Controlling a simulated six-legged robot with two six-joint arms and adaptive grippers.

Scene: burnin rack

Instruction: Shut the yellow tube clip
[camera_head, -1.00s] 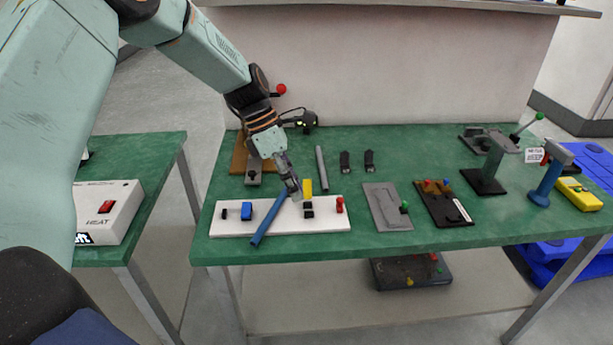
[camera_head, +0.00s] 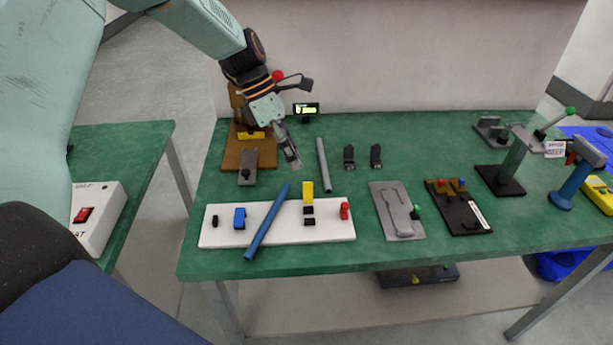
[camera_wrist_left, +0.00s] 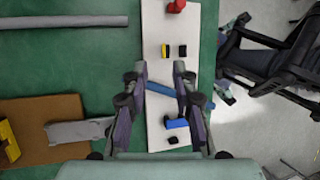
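The yellow tube clip (camera_head: 308,191) stands on a white board (camera_head: 275,233), its yellow part upright behind its black base. It also shows in the left wrist view (camera_wrist_left: 165,51), ahead of the fingertips. A blue tube (camera_head: 267,222) lies slanted across the board, left of the yellow clip and apart from it. My left gripper (camera_head: 293,161) is above the bench behind the board, clear of the clip. In the left wrist view my left gripper (camera_wrist_left: 158,70) has its fingers apart, with nothing held between them. My right gripper is not in view.
A blue clip (camera_head: 239,218) and a red clip (camera_head: 345,210) share the board. A grey rod (camera_head: 323,165) lies behind it. A grey plate (camera_head: 397,213) and a black plate (camera_head: 459,209) lie to the right. Open green bench surrounds the board.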

